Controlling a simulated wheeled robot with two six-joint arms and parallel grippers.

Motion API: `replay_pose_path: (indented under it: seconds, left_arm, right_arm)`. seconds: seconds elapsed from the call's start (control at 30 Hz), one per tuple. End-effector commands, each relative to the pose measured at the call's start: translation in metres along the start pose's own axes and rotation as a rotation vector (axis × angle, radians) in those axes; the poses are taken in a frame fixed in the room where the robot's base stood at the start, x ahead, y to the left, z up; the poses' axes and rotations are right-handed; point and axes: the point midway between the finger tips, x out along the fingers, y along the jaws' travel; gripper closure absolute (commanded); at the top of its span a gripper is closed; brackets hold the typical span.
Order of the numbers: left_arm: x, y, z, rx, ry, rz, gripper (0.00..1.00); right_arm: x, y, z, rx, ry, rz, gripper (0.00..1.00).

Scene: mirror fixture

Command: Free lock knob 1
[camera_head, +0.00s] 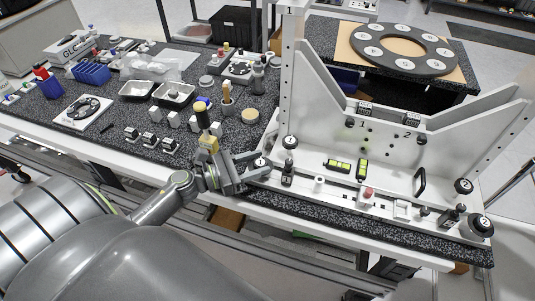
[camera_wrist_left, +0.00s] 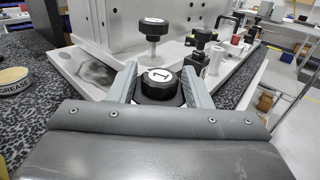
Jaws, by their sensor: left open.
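The lock knob, a black knob with a white cap marked 1 (camera_wrist_left: 158,82), sits low at the left front corner of the white mirror fixture (camera_head: 375,165). In the head view the knob (camera_head: 260,162) is small and partly hidden by my left gripper (camera_head: 262,166). In the left wrist view my left gripper (camera_wrist_left: 160,80) is open, with one finger on each side of the knob. I cannot tell whether the fingers touch it. A second white-capped knob (camera_wrist_left: 153,27) on a thin stem stands just behind; it also shows in the head view (camera_head: 290,142). My right gripper is not in view.
Black clamps (camera_head: 287,174) and a red-topped knob (camera_head: 367,193) line the fixture's front ledge. More knobs (camera_head: 482,225) are at its right end.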

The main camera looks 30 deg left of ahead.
Motion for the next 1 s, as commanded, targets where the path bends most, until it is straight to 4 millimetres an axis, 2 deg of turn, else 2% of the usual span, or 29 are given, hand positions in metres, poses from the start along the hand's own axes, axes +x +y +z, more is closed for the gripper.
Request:
replay_pose_path:
  seconds: [0.03, 0.2, 0.6, 0.87, 1.0]
  left_arm:
    - [0.009, 0.000, 0.004, -0.003, -0.003, 0.001, 0.55]
    - [0.028, 0.000, 0.003, -0.002, -0.002, 0.000, 0.55]
    - [0.035, 0.000, -0.001, 0.000, 0.001, -0.001, 0.55]
    - [0.035, 0.000, 0.000, 0.000, 0.001, -0.001, 0.87]
    - [0.035, 0.000, 0.000, 0.000, 0.001, 0.004, 0.87]
  right_arm:
    - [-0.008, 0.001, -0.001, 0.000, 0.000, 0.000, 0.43]
    - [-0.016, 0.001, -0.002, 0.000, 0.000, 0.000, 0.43]
    - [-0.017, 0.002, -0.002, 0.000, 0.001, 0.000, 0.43]
    - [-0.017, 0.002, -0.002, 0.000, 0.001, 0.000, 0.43]
    - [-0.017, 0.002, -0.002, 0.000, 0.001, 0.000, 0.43]
